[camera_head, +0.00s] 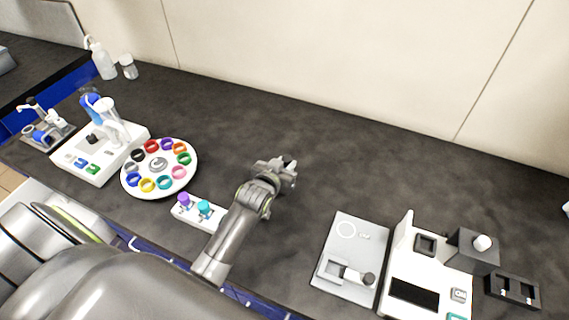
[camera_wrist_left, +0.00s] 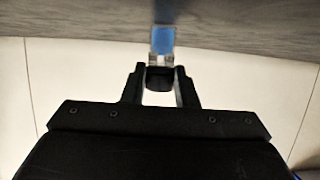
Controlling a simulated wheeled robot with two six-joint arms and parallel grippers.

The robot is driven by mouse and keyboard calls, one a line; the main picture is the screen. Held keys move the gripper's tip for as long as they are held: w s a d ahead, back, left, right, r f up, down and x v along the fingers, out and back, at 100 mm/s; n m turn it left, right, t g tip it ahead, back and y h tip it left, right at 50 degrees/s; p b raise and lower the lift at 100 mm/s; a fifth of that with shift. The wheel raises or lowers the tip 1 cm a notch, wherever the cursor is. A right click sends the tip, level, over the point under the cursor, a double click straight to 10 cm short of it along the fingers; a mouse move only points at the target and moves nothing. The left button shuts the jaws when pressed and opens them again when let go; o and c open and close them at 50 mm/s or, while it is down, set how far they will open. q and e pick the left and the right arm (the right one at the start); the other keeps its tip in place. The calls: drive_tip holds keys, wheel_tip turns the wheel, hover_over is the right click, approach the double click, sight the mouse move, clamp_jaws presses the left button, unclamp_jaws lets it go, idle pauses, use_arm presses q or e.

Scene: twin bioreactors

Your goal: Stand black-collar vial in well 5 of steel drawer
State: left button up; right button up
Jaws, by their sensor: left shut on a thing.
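My left gripper (camera_head: 284,166) is stretched out over the dark counter, right of the round carousel. In the left wrist view, my left gripper (camera_wrist_left: 160,78) is shut on the black-collar vial (camera_wrist_left: 163,41). The vial's black part sits between the fingers, and its clear body with blue contents points away from the wrist. In the head view I cannot make out the vial at the gripper. I cannot identify the steel drawer or its well 5 in either view. My right gripper is not in view.
A white carousel (camera_head: 158,190) with several coloured rings stands left of my arm. A small white rack (camera_head: 197,214) with purple and teal caps is beside the forearm. White devices (camera_head: 100,158) stand left; a grey plate (camera_head: 350,240) and white station (camera_head: 432,262) stand right. The back middle counter is clear.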

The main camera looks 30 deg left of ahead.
use_arm(q)
drive_tip(key=shift+f, duration=0.2)
drive_tip(key=o, duration=0.9)
drive_tip(key=shift+o, duration=0.2)
drive_tip(key=shift+r, duration=0.1)
